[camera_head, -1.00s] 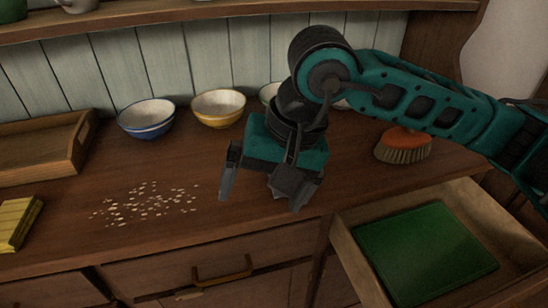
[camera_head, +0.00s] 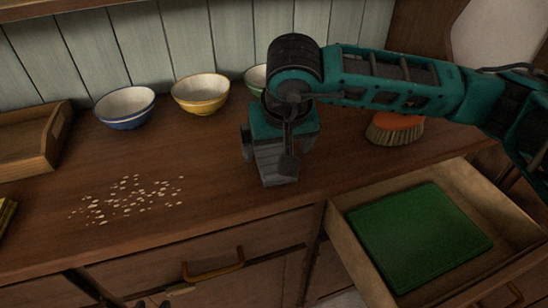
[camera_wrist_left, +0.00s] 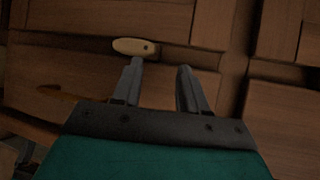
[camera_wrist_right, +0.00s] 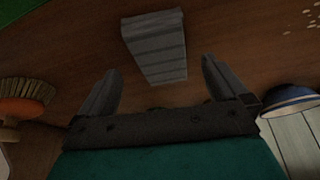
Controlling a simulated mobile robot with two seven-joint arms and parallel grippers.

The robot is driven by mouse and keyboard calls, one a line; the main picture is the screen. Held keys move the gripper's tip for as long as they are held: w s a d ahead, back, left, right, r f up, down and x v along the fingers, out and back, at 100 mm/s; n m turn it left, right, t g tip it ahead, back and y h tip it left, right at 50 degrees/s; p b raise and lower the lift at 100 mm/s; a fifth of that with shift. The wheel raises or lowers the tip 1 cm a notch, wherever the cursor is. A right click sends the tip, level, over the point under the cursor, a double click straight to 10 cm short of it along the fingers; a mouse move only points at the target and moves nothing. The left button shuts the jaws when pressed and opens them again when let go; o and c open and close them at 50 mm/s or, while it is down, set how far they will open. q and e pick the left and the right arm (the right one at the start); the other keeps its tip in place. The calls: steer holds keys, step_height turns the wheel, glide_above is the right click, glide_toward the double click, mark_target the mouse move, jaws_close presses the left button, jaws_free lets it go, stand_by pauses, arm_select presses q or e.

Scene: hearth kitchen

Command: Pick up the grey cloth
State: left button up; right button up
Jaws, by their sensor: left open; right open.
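The grey cloth (camera_head: 276,164) is a folded, banded grey block on the wooden counter, near its front edge; my right gripper partly hides it in the head view. In the right wrist view the cloth (camera_wrist_right: 156,47) lies ahead of the fingertips, roughly centred between them. My right gripper (camera_head: 268,150) points down over the cloth, open, with nothing held; it also shows in the right wrist view (camera_wrist_right: 160,68). My left gripper (camera_wrist_left: 160,66) is open and empty in front of the cabinet fronts, low beneath the counter edge.
An open drawer with a green mat (camera_head: 420,235) juts out at right. An orange brush (camera_head: 396,128) stands right of my right gripper. Blue (camera_head: 125,108) and yellow (camera_head: 201,94) bowls stand behind. Crumbs (camera_head: 125,198) lie left, near a wooden tray (camera_head: 45,155).

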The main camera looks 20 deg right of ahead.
mark_target(275, 155)
steer(key=shift+x, duration=2)
steer(key=shift+w+r, duration=0.1)
steer(key=shift+w, duration=0.05)
steer(key=c, duration=1.1)
steer(key=shift+r, duration=0.1)
step_height(275, 155, up, 20)
steer(key=p, duration=0.1)
steer(key=shift+p, duration=0.3)
steer(key=o, duration=0.5)
steer(key=c, duration=0.4)
